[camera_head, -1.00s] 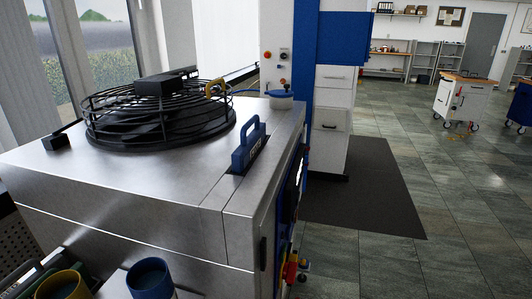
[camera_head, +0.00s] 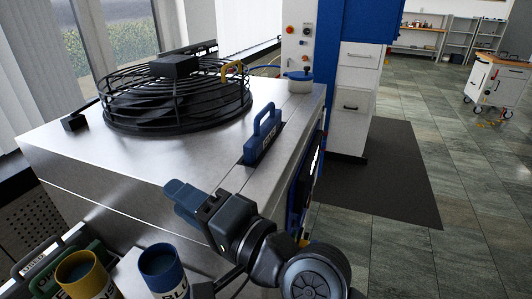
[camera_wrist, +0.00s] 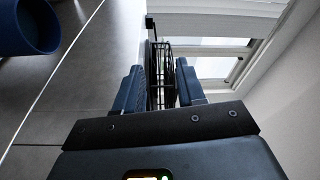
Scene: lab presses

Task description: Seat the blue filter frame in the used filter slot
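A blue filter frame (camera_head: 263,140) with an upright loop handle and a small label stands in a slot in the metal machine's top, near its right edge. My gripper (camera_head: 178,192) is above the machine's front edge, left of and nearer than the frame, and not touching it. In the wrist view my gripper (camera_wrist: 160,88) has its two fingers apart with nothing between them; the fan cage shows beyond. The used filter slot cannot be made out for certain. A rack with a grey handle (camera_head: 40,262) and a green handle (camera_head: 84,262) is partly visible at lower left.
A black fan cage (camera_head: 177,95) stands on the machine top (camera_head: 110,165), left of the frame. A yellow cup (camera_head: 85,275) and a blue cup (camera_head: 162,270) stand at the front. A lidded pot (camera_head: 300,82) is behind the frame.

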